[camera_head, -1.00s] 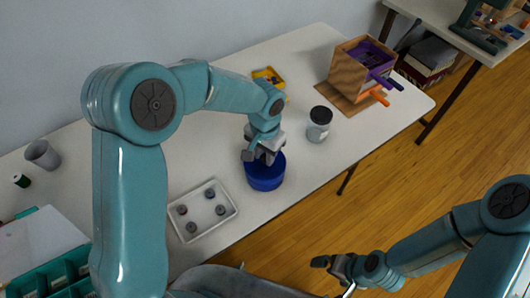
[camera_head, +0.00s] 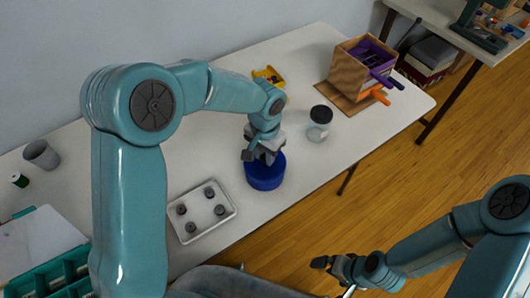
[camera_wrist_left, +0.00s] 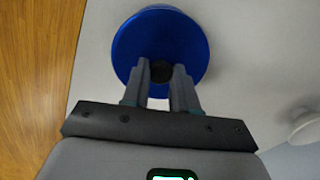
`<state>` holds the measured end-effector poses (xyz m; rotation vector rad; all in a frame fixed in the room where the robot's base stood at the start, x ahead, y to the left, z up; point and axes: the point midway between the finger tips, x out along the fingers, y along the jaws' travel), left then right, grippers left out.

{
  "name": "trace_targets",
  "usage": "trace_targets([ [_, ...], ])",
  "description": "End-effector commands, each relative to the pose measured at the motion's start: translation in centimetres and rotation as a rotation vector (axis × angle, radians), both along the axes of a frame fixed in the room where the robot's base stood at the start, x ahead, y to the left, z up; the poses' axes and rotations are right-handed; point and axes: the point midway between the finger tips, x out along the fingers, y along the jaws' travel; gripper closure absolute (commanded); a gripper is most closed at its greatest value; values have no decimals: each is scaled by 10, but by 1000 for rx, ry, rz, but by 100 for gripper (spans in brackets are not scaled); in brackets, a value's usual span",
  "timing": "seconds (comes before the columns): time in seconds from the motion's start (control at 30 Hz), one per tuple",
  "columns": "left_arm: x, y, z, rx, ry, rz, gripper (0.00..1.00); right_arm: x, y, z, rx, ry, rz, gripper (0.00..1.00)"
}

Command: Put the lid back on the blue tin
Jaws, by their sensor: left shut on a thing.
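The blue tin (camera_head: 265,178) stands near the front edge of the white table. My left gripper (camera_head: 267,156) is directly over it, pointing down. In the left wrist view, the round blue lid (camera_wrist_left: 160,28) has a black knob (camera_wrist_left: 160,71) at its middle. The fingers of my left gripper (camera_wrist_left: 161,78) are shut on that knob. The lid is over the tin; I cannot tell whether it is fully seated, as the gripper hides part of the top. My right gripper (camera_head: 325,263) is away from the table, over the floor, apart from the tin.
A jar with a black top (camera_head: 319,125) stands right of the tin. A white tray (camera_head: 228,205) with several grey round pieces lies to its left.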

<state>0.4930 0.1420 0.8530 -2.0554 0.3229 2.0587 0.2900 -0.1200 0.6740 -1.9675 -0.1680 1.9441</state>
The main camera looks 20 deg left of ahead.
Motion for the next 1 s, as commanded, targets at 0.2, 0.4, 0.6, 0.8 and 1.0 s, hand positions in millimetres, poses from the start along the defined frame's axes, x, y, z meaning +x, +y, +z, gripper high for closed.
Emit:
trace_targets([
  [0.2,0,0,0,0,0,0,100,0,0,-1,0,0,0,0],
  [0.4,0,0,0,0,0,0,66,0,0,-1,0,0,0,0],
  [0.6,0,0,0,0,0,0,42,0,0,-1,0,0,0,0],
  [0.8,0,0,0,0,0,0,17,0,0,-1,0,0,0,0],
  [1.0,0,0,0,0,0,0,17,0,0,-1,0,0,0,0],
])
